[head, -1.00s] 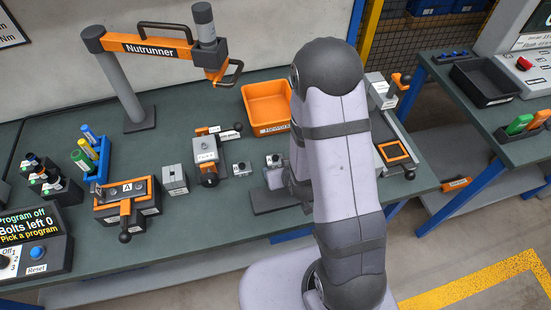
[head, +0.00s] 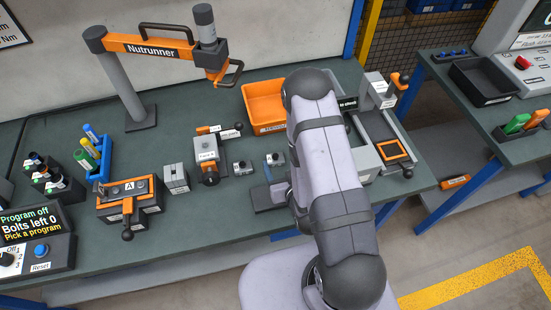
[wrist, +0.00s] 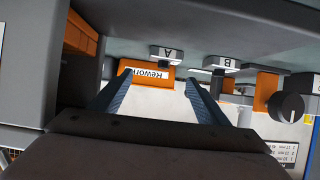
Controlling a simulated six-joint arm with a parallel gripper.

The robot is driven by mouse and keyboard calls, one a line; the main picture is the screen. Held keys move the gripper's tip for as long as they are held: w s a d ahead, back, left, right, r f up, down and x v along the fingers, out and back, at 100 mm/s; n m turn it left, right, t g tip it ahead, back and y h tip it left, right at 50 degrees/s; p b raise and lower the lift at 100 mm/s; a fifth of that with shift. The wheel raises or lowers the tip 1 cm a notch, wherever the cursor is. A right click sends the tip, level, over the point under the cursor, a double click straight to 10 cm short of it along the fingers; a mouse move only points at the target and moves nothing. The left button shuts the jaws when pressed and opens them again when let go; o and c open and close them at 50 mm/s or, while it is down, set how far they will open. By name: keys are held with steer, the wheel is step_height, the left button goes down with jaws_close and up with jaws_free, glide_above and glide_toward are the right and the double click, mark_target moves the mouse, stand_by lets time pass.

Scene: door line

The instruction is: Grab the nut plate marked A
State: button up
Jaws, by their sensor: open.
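The nut plate marked A (wrist: 165,54) is a small grey block with an upside-down letter in the wrist view, ahead of my open fingers and apart from them. A similar block marked B (wrist: 221,63) is to its right. In the head view two small grey blocks stand side by side; the right one (head: 274,159) appears to be A, from its place by the orange bin, but its letter is unreadable there. My gripper (wrist: 158,88) is open, with nothing visible between its fingers. In the head view my arm hides most of it.
An orange bin (head: 266,103) stands behind the blocks. Left of them are a clamp fixture (head: 207,150), a grey block (head: 176,179) and an orange-topped fixture also labelled A (head: 128,198). A grey frame fixture (head: 388,130) is at right. The nutrunner arm (head: 148,47) overhangs the bench.

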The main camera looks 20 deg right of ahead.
mark_target(276, 156)
steer(key=shift+b+x, duration=0.75)
steer(key=shift+b, duration=0.25)
steer(key=shift+w+f+b, duration=0.15)
steer(key=shift+w+b, duration=0.1)
steer(key=shift+b, duration=0.05)
steer(key=shift+a+f+p+x, duration=0.15)
steer(key=shift+p+x, duration=0.4)
steer(key=shift+x, duration=0.75)
steer(key=shift+a+f+p+x, duration=0.15)
steer(key=shift+p+x, duration=0.35)
steer(key=shift+x, duration=0.8)
steer(key=shift+s, duration=0.15)
steer(key=shift+d, duration=0.1)
steer(key=c, duration=1.4)
